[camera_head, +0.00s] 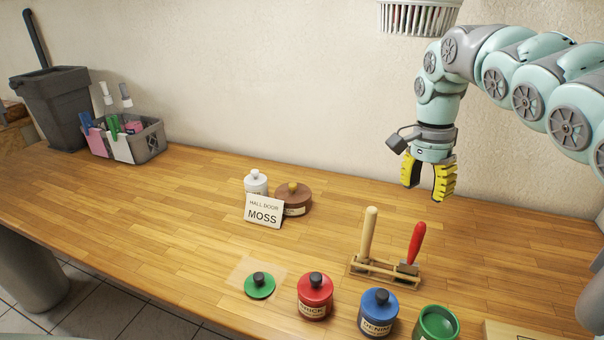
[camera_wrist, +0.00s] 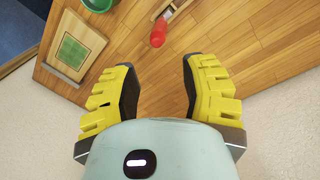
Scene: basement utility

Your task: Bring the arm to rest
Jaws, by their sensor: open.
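My arm comes in from the right side of the head view, bent, with its wrist pointing down. My gripper (camera_head: 428,185) hangs above the back right part of the wooden table (camera_head: 160,215). Its yellow fingers are spread apart with nothing between them. In the wrist view my gripper (camera_wrist: 158,85) is also open and empty, with the bare wood of the table beyond it. The gripper touches nothing that I can see.
A wooden rack (camera_head: 385,272) holds a tool with a pale handle and one with a red handle. Red (camera_head: 315,298), blue (camera_head: 379,314) and green (camera_head: 436,324) pots line the front. A MOSS card (camera_head: 263,212) stands mid-table. A grey caddy (camera_head: 148,143) sits at the back left.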

